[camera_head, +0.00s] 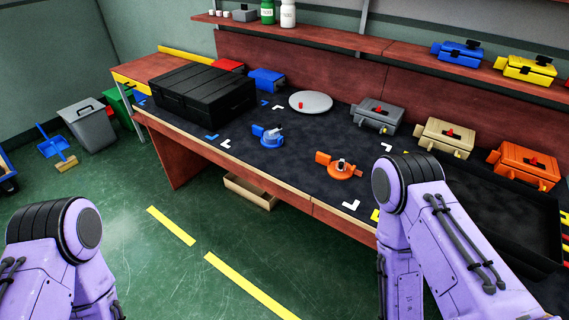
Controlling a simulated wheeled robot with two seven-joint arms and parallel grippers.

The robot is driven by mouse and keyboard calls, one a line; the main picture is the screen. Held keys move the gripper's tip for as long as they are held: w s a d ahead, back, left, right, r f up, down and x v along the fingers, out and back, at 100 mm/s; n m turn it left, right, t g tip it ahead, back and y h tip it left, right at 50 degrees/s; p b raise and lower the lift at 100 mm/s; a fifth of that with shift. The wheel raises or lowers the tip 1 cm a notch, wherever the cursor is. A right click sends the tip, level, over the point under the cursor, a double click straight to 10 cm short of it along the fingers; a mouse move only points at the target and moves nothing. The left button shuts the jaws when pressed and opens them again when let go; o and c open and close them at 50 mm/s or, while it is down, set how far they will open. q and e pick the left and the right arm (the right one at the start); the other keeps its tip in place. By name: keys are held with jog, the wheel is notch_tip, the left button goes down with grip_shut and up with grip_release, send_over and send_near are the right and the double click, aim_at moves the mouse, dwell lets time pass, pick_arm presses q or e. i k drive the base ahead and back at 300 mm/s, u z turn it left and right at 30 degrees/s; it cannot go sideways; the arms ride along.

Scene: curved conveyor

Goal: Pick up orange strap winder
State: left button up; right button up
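A small round orange device with a side handle and a grey top (343,170) lies on the dark mat of the workbench, near its front edge. A larger boxy orange device with a red knob (530,160) stands farther right, by the back board. I cannot tell for certain which of the two is the strap winder. My purple arms show at the lower left and lower right. Both grippers are outside the picture. My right arm's upper part stands just right of the small orange device, apart from it in the picture.
A similar blue device (269,137), a grey disc (311,102), a black case (203,94), and grey (378,115) and beige (446,138) boxy devices share the bench. A black tray (545,215) lies at the right. The green floor (165,265) in front is open.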

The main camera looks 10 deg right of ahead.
aim_at(347, 172)
jog(key=u, duration=0.2)
jog(key=i, duration=0.7)
jog(key=z, duration=1.95)
